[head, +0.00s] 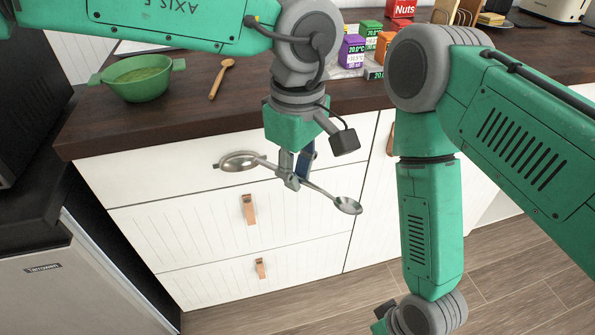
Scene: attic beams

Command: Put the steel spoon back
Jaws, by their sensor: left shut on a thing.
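My left gripper (291,180) points down in front of the white drawers, below the worktop's front edge. It is shut on the steel spoon (324,192), a shiny metal piece lying across the fingers and slanting down to the right. A small oval bowl shows at its lower right end. A wider rounded metal end (240,161) shows on the left, in front of the top drawer; I cannot tell whether both ends are one piece. My right arm hangs down at the right, and its fingers are below the picture's edge.
The dark worktop (190,113) holds a green bowl (143,78), a wooden spoon (221,79), a purple box (352,50), a green box (371,29) and a red Nuts box (403,8). The lower drawers have leather pulls (249,209). Wooden floor lies below.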

